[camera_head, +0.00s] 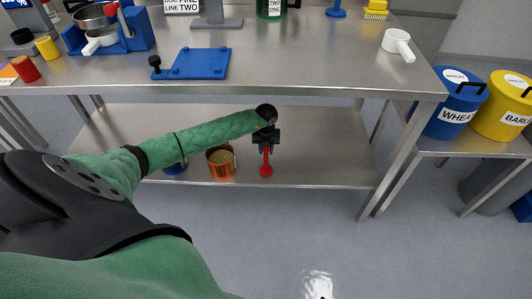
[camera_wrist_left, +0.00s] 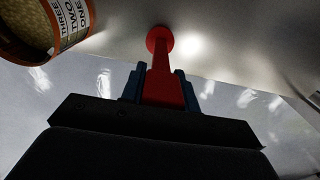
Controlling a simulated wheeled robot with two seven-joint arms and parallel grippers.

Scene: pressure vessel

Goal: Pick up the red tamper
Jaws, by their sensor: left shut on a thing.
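The red tamper (camera_head: 266,168) is at the lower shelf, near its front edge, with a narrow handle and a round end. My left gripper (camera_head: 266,149) reaches down to it and is shut on its handle. In the left wrist view the tamper (camera_wrist_left: 162,80) sits between the two fingers of the gripper (camera_wrist_left: 163,88), its round red end pointing away. I cannot tell whether the round end touches the shelf. My right gripper is not in view.
A copper pot (camera_head: 221,162) of grain stands just left of the tamper; a blue item (camera_head: 175,167) is beside it. The lower shelf (camera_head: 325,150) is clear to the right. The steel tabletop (camera_head: 300,60) overhangs it. Blue (camera_head: 452,105) and yellow (camera_head: 503,110) barrels stand right.

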